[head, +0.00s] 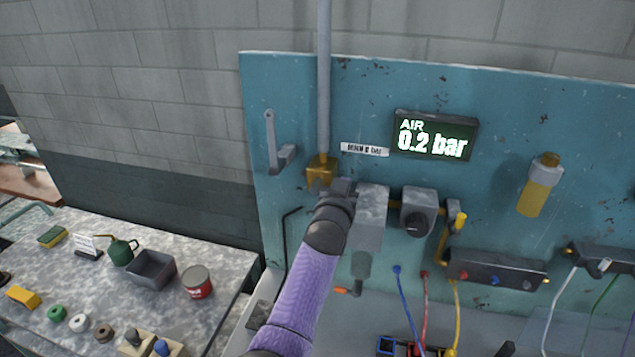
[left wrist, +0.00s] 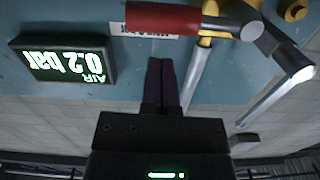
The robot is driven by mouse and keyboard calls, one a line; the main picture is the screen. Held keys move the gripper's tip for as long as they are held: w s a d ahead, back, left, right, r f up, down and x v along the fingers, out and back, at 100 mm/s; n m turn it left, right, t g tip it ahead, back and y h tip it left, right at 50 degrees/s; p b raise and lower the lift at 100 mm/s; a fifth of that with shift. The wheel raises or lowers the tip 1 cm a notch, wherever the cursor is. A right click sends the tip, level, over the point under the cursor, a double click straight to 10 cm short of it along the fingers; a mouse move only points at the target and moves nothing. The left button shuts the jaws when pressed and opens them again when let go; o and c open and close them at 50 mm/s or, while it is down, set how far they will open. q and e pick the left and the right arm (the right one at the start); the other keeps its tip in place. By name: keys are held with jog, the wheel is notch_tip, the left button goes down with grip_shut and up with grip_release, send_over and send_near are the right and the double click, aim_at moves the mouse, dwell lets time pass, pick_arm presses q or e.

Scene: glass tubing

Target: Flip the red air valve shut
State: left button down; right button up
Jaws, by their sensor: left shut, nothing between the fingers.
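The air valve has a brass body (head: 320,172) at the foot of a vertical grey pipe on the blue panel. In the left wrist view its red handle (left wrist: 165,18) lies sideways, across the pipe's line, with a grey metal neck at the valve end. In the head view my left arm and gripper hide the handle. My left gripper (head: 342,186) is beside the brass body. Its dark fingers (left wrist: 160,62) are shut and empty, their tips appearing slightly short of the red handle; depth is unclear. My right gripper is not in view.
A display (head: 435,136) reads AIR 0.2 bar. A grey bracket (head: 276,146) sticks out left of the pipe. A regulator (head: 418,212) and coloured hoses are to the right. A bench (head: 220,262) with a tin, tray and small items stands at left.

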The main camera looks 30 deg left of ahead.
pick_arm(q)
jog(key=r+v, duration=0.2)
jog(key=v, duration=0.8)
jog(key=shift+s, duration=0.35)
jog(key=shift+d, duration=0.1)
